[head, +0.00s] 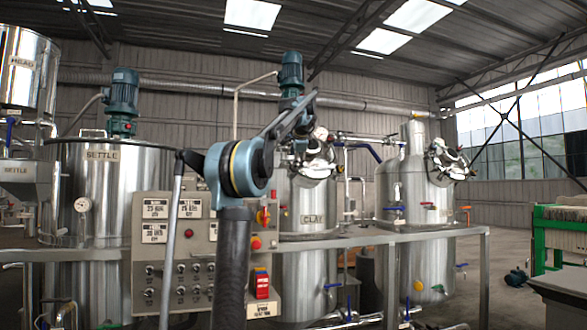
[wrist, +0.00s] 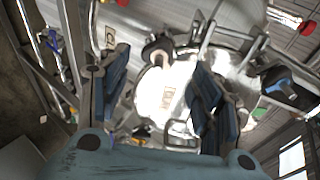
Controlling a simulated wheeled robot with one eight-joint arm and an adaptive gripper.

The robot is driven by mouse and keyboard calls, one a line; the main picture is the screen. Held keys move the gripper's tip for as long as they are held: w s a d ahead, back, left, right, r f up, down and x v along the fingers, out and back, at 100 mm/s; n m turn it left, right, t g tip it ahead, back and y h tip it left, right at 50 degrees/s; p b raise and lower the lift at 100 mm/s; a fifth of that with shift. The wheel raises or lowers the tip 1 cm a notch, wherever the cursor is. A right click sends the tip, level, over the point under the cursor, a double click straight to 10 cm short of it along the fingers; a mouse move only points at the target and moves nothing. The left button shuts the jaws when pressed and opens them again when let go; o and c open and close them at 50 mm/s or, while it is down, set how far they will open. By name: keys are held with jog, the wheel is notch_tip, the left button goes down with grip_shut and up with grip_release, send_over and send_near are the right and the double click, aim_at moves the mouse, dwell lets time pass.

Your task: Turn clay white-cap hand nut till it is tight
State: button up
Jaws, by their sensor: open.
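The clay tank (head: 305,243) is a steel vessel with a CLAY label, right of the control panel in the head view. Its lid (head: 318,168) carries clamp fittings around the rim. A pale round cap (head: 320,133) at the top of the lid looks like the white-cap hand nut; my arm and gripper partly crowd it. My gripper (head: 298,128) is at the lid's upper left. In the wrist view my gripper (wrist: 158,72) is open, its dark blue pads apart. A knob-like fitting (wrist: 157,48) shows between and beyond them, not visibly touched. I cannot tell its cap colour there.
A second steel tank (head: 428,185) with a similar clamped lid stands to the right. The settle tank (head: 105,190) and control panel (head: 180,245) are at the left. A steel rail (head: 400,238) crosses before the tanks. A teal motor (head: 291,72) rises behind the clay lid.

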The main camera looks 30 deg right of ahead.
jog(key=shift+v, duration=2.75)
